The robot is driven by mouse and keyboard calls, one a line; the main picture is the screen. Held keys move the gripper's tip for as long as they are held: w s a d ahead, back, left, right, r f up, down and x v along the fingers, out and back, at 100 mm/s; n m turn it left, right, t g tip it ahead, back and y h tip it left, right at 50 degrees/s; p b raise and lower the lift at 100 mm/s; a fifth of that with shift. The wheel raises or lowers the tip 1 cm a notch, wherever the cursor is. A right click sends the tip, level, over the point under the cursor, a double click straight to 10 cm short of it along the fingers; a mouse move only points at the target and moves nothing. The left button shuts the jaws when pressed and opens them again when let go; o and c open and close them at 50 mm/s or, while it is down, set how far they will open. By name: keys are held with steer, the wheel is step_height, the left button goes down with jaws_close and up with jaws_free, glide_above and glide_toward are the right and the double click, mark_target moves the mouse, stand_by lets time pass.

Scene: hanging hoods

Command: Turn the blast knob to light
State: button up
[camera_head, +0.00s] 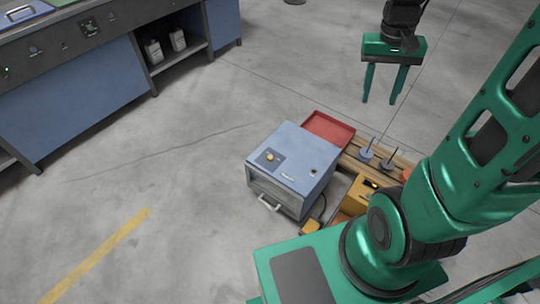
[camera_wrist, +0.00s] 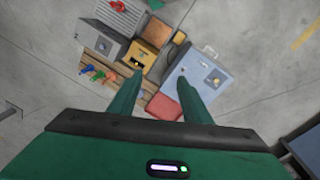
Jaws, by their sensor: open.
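A blue-grey cabinet (camera_head: 302,153) with a front handle stands on the floor in the head view. The cabinet also shows in the wrist view (camera_wrist: 190,72), with a small dark panel (camera_wrist: 215,81) where the knob's setting cannot be made out. My gripper (camera_head: 380,99) is open and empty, fingers pointing down, up and to the right of the cabinet in the head view and apart from it.
A red tray (camera_head: 328,129) adjoins the cabinet. Beside it are a wooden pallet-like surface (camera_head: 381,151) with small tools and a yellow box (camera_head: 357,195). A blue workbench (camera_head: 80,98) with a control panel stands at upper left. Open concrete floor lies between.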

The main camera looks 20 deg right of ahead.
steer(key=w+a+f, duration=0.1)
steer(key=w+f, duration=0.3)
steer(key=w, duration=0.3)
steer(key=w+a+f, duration=0.1)
steer(key=w+f, duration=0.2)
steer(key=w, duration=0.4)
glide_above(270, 156)
step_height(270, 156, down, 40)
steer(key=shift+n+y, duration=0.3)
steer(key=shift+n, duration=0.1)
step_height(270, 156, down, 11)
steer(key=shift+w+r, duration=0.1)
steer(key=c, duration=1)
